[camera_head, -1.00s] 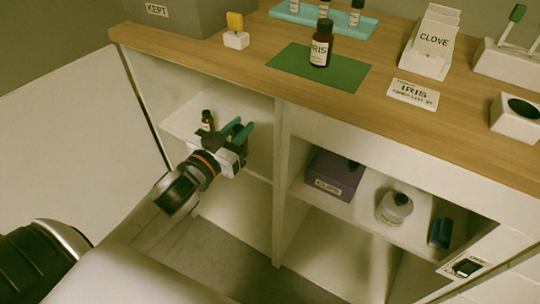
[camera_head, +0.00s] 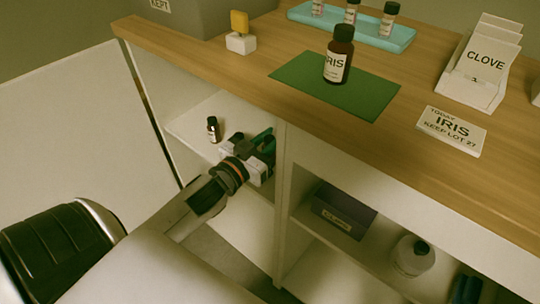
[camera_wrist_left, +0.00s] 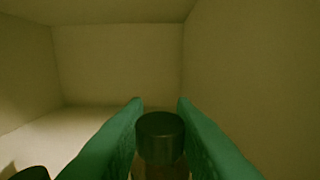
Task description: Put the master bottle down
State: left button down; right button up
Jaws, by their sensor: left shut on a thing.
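My left gripper (camera_head: 262,142) is inside the upper left compartment of the cabinet, near its right-hand divider. In the left wrist view its green fingers are shut on a dark-capped bottle (camera_wrist_left: 160,137), which looks upright. Its label is hidden, and whether its base touches the shelf (camera_head: 192,128) cannot be told. A smaller-looking dark bottle with a pale label (camera_head: 213,129) stands on that shelf, left of the gripper. A brown bottle labelled IRIS (camera_head: 338,58) stands on the green mat (camera_head: 370,100) on the counter. My right gripper is not in view.
The wooden counter (camera_head: 400,140) overhangs the compartment. The divider (camera_head: 282,200) is close on the gripper's right. The right compartment holds a purple box (camera_head: 343,212) and a white bottle (camera_head: 412,258). A blue tray (camera_head: 372,38) with small bottles and an IRIS card (camera_head: 452,130) are on the counter.

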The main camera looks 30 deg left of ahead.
pick_arm(q)
notch_tip(320, 180, down, 5)
jog(key=shift+r+b, duration=0.1)
jog(key=shift+b, duration=0.85)
jog(key=shift+r, duration=0.1)
jog(key=c, duration=1.2)
grip_release()
